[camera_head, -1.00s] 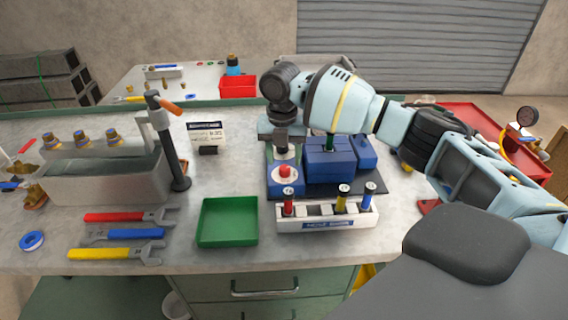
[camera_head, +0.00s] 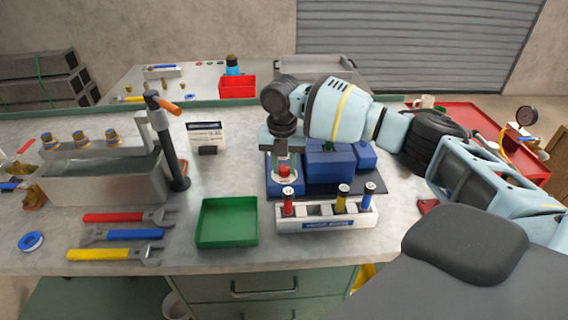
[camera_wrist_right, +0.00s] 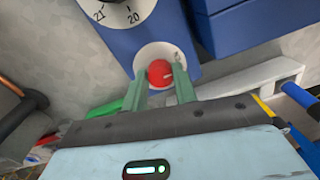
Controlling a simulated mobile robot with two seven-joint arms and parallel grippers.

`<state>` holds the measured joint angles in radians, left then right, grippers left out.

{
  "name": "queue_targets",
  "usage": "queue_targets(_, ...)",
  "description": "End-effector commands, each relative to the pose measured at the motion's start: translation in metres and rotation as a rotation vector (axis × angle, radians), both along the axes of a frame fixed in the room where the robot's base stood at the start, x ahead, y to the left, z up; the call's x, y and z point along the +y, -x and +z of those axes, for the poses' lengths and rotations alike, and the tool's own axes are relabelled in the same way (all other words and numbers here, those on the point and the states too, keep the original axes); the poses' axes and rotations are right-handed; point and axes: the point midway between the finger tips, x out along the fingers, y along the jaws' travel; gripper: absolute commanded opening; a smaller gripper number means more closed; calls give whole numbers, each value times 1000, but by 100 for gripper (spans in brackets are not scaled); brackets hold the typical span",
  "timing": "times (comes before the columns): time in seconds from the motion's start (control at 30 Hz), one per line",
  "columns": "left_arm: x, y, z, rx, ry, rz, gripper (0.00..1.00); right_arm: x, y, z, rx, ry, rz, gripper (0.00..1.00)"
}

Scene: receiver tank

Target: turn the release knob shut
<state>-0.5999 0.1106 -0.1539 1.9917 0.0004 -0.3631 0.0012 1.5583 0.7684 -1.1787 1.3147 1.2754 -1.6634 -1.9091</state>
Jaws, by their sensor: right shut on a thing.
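The release knob (camera_head: 284,169) is a small red knob on the blue device (camera_head: 284,189) at the bench's middle. In the right wrist view the red knob (camera_wrist_right: 160,73) sits on a pale round plate with a small pointer mark. My right gripper (camera_head: 283,160) comes down over it from behind. In the wrist view its two green fingers (camera_wrist_right: 160,77) stand on either side of the knob and are closed on it. Part of a numbered dial (camera_wrist_right: 117,10) shows behind the knob. My left gripper is not in view.
A white rack (camera_head: 325,221) with red, yellow and blue tools stands just in front of the device. Blue blocks (camera_head: 330,163) stand close on its right. An empty green tray (camera_head: 227,222) and several wrenches (camera_head: 125,235) lie to the left. A black post (camera_head: 174,150) stands farther left.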

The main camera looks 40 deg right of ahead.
Motion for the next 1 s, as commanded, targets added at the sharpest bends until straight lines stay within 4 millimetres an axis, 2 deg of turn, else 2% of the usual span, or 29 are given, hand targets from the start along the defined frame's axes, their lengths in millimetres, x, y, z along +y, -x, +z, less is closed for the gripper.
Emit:
queue_targets(0.37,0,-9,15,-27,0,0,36,0,0,4,-2,-1,-101,5)
queue_targets(1.0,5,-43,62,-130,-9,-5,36,0,0,5,-2,-2,-671,5)
